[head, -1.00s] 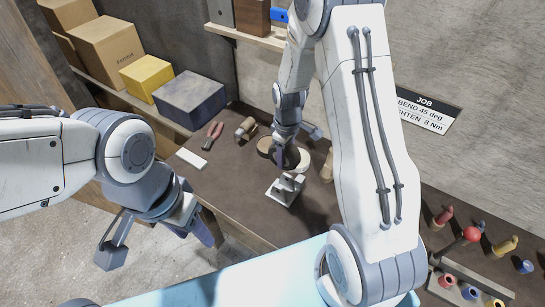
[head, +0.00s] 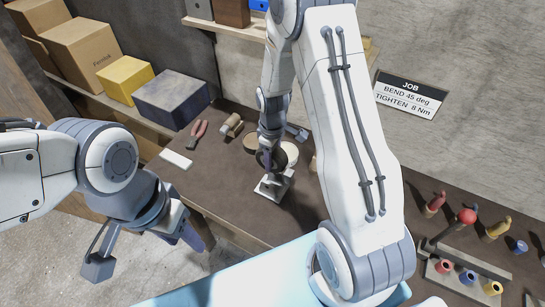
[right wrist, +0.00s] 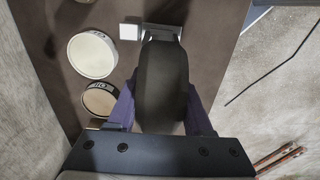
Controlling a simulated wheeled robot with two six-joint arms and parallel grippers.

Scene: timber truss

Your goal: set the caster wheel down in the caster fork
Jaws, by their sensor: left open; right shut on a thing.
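The dark caster wheel (head: 267,160) is between the fingers of my right gripper (head: 270,152), which is shut on it. The metal caster fork (head: 273,187) stands on the brown bench, directly below the wheel in the head view. In the right wrist view, the wheel (right wrist: 162,85) stands edge-on between the purple fingers, its far end overlapping the caster fork (right wrist: 163,31). The wheel and gripper hide much of the fork; I cannot tell whether they touch. My left gripper (head: 190,237) is open and empty, off the bench's front edge.
Two round, pale-topped pieces (right wrist: 92,55) (right wrist: 100,99) lie beside the wheel. Red-handled pliers (head: 198,131) and a white block (head: 176,159) lie left on the bench. A tool rack (head: 467,275) stands at right. Bench room left of the fork is clear.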

